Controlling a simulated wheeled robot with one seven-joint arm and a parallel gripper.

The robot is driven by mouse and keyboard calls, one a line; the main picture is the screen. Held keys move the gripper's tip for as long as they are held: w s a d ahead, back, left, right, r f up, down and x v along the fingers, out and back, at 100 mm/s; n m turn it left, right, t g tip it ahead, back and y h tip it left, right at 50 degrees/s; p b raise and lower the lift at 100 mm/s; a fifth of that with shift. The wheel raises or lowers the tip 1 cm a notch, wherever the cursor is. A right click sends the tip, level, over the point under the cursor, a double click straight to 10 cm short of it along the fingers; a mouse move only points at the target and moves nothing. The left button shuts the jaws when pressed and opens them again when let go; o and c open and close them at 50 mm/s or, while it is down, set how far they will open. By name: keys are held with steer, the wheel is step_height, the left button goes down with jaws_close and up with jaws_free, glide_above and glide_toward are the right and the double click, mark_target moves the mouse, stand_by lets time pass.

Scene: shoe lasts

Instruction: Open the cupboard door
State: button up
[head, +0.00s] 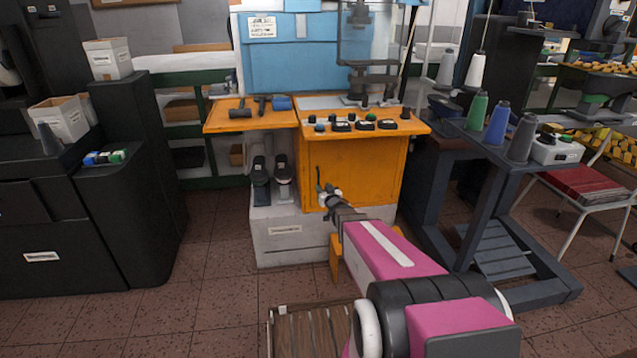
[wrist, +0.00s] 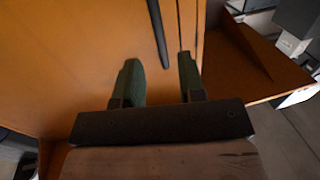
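The orange cupboard (head: 365,165) stands under the machine's control panel in the head view, and its front looks closed. In the wrist view the orange door face (wrist: 85,60) fills the left and middle. A dark bar-shaped handle (wrist: 158,35) runs down it, close to a thin dark vertical seam (wrist: 180,25). My gripper (wrist: 160,68) is open, with its green fingers apart. The handle's lower end shows between the fingertips in the picture; I cannot tell whether they reach around it. In the head view my gripper (head: 328,194) is in front of the cupboard's left part.
A pale grey base unit (head: 290,245) stands left of the cupboard, with two shoe-like forms above it. A dark stand (head: 490,200) with thread cones is close on the right. A black cabinet (head: 125,190) is at left. Tiled floor (head: 215,260) is clear between them.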

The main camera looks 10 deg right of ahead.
mark_target(318, 181)
steer(key=w, duration=0.3)
steer(key=w+a, duration=0.1)
steer(key=w, duration=0.2)
steer(key=shift+w+a, duration=0.15)
steer(key=shift+w, duration=0.1)
jaws_close()
